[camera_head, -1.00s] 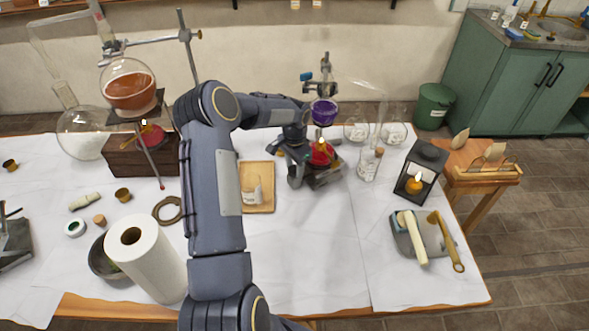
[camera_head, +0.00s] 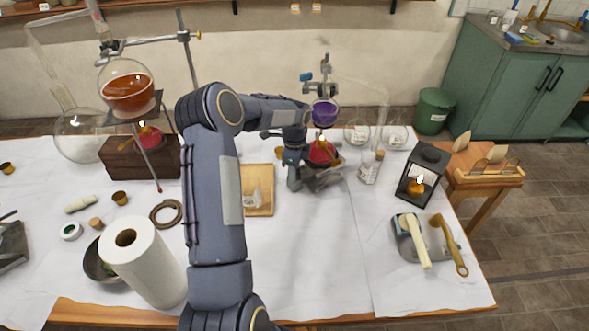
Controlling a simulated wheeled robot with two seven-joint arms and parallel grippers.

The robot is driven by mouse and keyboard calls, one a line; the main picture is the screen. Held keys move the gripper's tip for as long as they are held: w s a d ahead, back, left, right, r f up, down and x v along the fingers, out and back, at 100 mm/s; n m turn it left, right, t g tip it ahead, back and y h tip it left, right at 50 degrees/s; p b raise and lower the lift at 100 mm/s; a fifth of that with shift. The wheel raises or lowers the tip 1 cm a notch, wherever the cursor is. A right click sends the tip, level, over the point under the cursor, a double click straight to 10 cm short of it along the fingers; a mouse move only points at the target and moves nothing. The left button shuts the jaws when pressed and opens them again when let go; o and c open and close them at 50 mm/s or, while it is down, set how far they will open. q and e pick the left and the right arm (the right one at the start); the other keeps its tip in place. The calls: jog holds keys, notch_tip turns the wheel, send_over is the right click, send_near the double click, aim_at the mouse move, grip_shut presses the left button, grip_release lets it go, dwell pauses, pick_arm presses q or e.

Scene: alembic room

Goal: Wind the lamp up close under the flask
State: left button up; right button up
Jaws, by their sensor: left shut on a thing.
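A small round flask of purple liquid (camera_head: 323,113) hangs in a clamp on a stand. A red lamp (camera_head: 320,152) stands upright below it, with a small gap between them. The lamp's support, which looks like a grey jack (camera_head: 326,180), is largely covered by my gripper. My left gripper (camera_head: 298,172) is low in front of the lamp, at the jack's near left side. It is shut on what appears to be the jack's knob, though its own body hides the grip. My right gripper is out of view.
At left, a flask of orange liquid (camera_head: 128,95) hangs over another red lamp on a wooden box (camera_head: 125,158). A wooden tray (camera_head: 258,205) is near my arm. A paper roll (camera_head: 150,262) stands front left. A black lantern (camera_head: 423,172) stands right. The front middle is clear.

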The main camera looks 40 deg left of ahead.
pick_arm(q)
jog(key=shift+m, duration=1.1)
jog(key=shift+a, duration=0.1)
jog(key=o, duration=1)
jog(key=shift+r, duration=0.1)
